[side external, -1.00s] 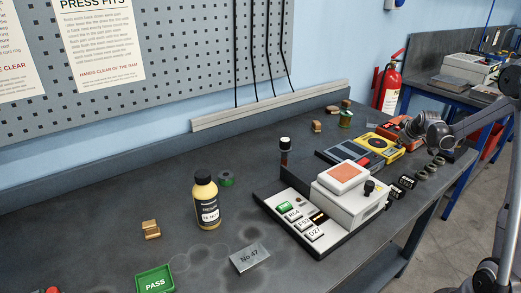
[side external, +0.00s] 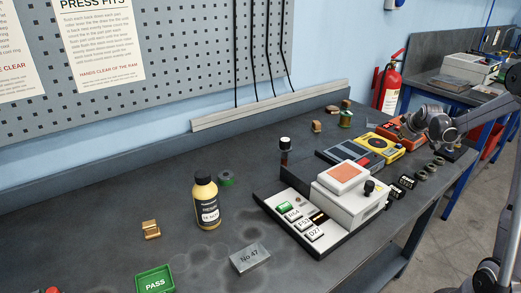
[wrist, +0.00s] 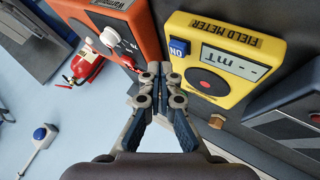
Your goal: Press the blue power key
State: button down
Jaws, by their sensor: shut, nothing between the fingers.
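The yellow field meter (wrist: 225,62) is at the upper right of the wrist view. A small blue square key (wrist: 180,47) with white lettering sits at its edge, beside its display. My gripper (wrist: 160,72) is shut and empty. In the wrist view its fingertips appear between the yellow meter and the orange device, just below and left of the blue key; the gap in depth cannot be judged. In the side view the meter (side external: 376,149) lies on the bench and my gripper (side external: 405,131) is to its right, over the orange device. The blue key is too small to make out there.
A fire extinguisher (side external: 386,88) is behind. The bench's left part has open room.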

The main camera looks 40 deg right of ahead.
aim_at(400, 146)
jog(key=shift+r, duration=2.4)
jog(key=shift+f, duration=0.1)
notch_tip(400, 146, up, 4)
jog(key=shift+f, duration=0.15)
